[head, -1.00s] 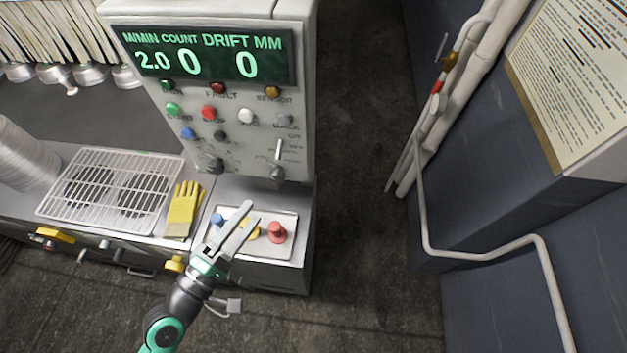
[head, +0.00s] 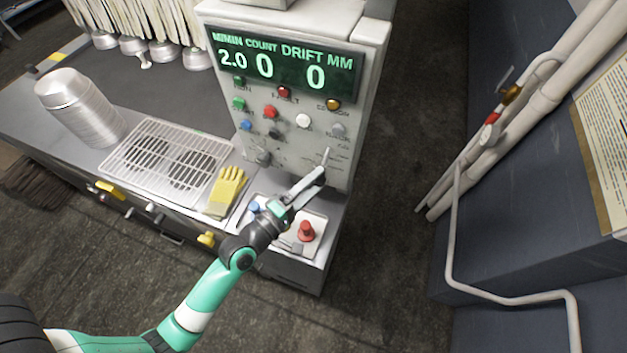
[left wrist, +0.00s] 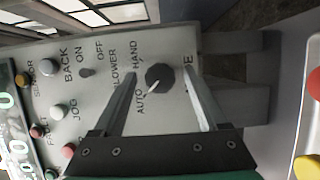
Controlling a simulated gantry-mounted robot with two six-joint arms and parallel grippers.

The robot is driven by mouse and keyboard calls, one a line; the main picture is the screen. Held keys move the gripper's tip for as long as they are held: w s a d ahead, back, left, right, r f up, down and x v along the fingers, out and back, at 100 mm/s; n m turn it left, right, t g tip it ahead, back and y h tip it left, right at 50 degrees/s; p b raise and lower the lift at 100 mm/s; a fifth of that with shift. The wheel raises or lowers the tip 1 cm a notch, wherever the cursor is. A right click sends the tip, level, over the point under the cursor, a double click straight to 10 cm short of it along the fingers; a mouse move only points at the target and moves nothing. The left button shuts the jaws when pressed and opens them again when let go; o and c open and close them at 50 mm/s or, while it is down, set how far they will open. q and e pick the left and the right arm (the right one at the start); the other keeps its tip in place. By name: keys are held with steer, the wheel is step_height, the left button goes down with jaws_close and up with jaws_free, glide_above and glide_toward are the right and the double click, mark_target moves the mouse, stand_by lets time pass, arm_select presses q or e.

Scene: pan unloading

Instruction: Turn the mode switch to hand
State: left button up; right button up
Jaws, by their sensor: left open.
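The mode switch is a dark round knob (left wrist: 159,77) on the grey control panel in the left wrist view. Its pale pointer line is toward the word AUTO; HAND is printed on the other side. My left gripper (left wrist: 159,72) is open, with one finger on each side of the knob and gaps between. I cannot tell how far the fingertips are from the panel. In the head view my left gripper (head: 318,176) is at the lower right of the control panel (head: 285,128) and hides the knob. My right gripper is not in view.
A yellow glove (head: 227,190) and a wire rack (head: 150,185) lie to the left. Pipes (head: 500,130) stand at the right, beyond open floor.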

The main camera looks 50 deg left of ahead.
arm_select(q)
jaws_close()
steer(key=shift+r+m+p, duration=0.2)
steer(key=shift+m+p, duration=0.2)
steer(key=shift+p, duration=0.45)
steer(key=m+g+p, duration=0.1)
steer(key=p, duration=0.2)
steer(key=m+g+p, duration=0.1)
steer(key=m+p, duration=0.1)
steer(key=p, duration=0.1)
steer(key=m+p, duration=0.2)
steer(key=p, duration=0.2)
steer(key=shift+w+d+r+g+y, duration=0.1)
steer(key=shift+r+g+y, duration=0.2)
steer(key=shift+g+y, duration=0.1)
steer(key=shift+f+m+g+y, duration=0.2)
steer(key=shift+m+g+y, duration=0.1)
steer(key=shift+m, duration=0.5)
steer(key=shift+d+m+g+y+b, duration=0.1)
steer(key=shift+m+g+y+b, duration=0.4)
steer(key=shift+m, duration=0.5)
steer(key=shift+d+m+g+y+b, duration=0.1)
steer(key=shift+m+g+y+b, duration=0.35)
steer(key=shift+m, duration=0.75)
steer(key=shift+m+g+y, duration=0.35)
steer(key=shift+m+y, duration=0.3)
steer(key=shift+m, duration=0.15)
steer(key=shift+b, duration=0.3)
